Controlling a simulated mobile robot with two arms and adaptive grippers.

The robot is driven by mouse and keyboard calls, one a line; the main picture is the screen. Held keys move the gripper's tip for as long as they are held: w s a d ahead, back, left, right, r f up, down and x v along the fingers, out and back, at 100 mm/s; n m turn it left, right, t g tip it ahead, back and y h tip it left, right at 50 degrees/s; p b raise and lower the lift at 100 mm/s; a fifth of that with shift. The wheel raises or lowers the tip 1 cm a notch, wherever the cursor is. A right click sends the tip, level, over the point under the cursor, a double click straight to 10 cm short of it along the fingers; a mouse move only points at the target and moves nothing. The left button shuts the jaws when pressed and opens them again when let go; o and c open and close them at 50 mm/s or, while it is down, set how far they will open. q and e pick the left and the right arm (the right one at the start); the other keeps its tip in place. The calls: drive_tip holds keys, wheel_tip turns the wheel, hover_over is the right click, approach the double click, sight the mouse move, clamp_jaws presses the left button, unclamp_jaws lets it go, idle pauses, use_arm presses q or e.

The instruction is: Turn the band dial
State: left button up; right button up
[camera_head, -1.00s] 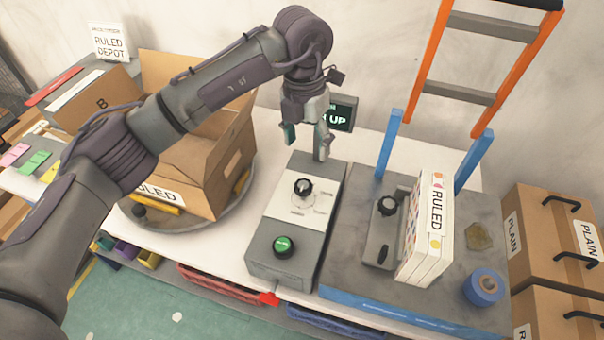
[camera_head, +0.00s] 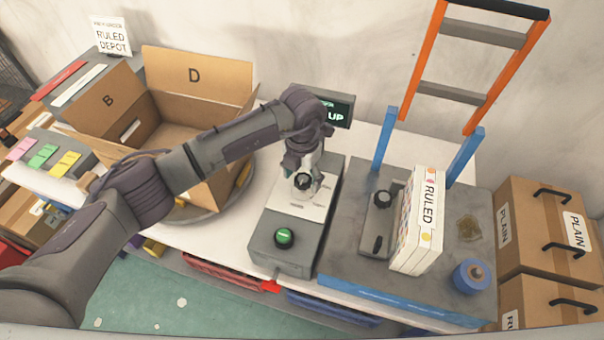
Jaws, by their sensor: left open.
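The band dial is a black knob (camera_head: 302,182) on the white top plate of a grey control box (camera_head: 268,235). A green button (camera_head: 285,238) sits on the nearer part of the same box. My left gripper (camera_head: 303,180) is open and points down at the black knob, with its fingers close around or just behind it. I cannot tell whether the fingers touch the knob. A small screen (camera_head: 336,108) behind the box is partly hidden by my left arm; the letters "UP" show. My right gripper is not in view.
An open cardboard box (camera_head: 193,78) stands on a round turntable at the left. An orange ladder-like frame (camera_head: 427,58) rises behind.

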use_arm(q)
drive_tip(key=shift+c, duration=0.4)
drive_tip(key=c, duration=1.1)
drive_tip(key=shift+o, duration=0.2)
